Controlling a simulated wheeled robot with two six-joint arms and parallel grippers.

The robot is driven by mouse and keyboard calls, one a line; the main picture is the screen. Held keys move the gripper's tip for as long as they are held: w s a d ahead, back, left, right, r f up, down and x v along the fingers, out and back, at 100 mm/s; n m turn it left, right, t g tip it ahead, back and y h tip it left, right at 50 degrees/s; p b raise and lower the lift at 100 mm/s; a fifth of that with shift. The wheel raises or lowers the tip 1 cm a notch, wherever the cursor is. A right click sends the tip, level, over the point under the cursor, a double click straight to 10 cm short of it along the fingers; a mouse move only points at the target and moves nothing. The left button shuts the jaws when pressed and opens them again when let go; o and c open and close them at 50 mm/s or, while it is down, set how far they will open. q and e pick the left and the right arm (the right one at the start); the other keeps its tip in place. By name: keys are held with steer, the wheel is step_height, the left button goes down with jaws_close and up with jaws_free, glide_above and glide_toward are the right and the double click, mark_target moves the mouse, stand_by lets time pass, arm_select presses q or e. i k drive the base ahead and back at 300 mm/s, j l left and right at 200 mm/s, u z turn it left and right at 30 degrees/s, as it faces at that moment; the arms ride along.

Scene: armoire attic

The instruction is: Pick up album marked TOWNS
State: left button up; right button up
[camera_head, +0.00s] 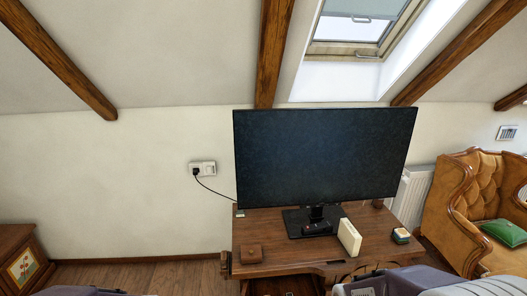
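A cream, book-shaped block (349,237) stands upright on the wooden desk (285,255), right of the monitor's foot. No lettering can be read on it, so I cannot tell whether it is the album marked TOWNS. A flat green item (506,232) with a small pale mark lies on the armchair seat; I cannot tell whether it is a cushion or a book. Parts of my arms show at the bottom edge, low left and low right. Neither gripper's fingers are in view.
A large dark monitor (325,155) stands on the desk. A small brown box (251,254) and a small multicoloured box (401,236) are also there. A tan armchair (455,215) is at right, a wooden cabinet (20,262) at far left. Floor between cabinet and desk is clear.

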mark_target(351, 239)
steer(key=i+l+z, duration=0.25)
steer(key=i+l, duration=0.15)
steer(key=i+l+z, duration=0.2)
steer(key=i, duration=0.4)
steer(key=i+j+z, duration=0.15)
steer(key=i, duration=0.15)
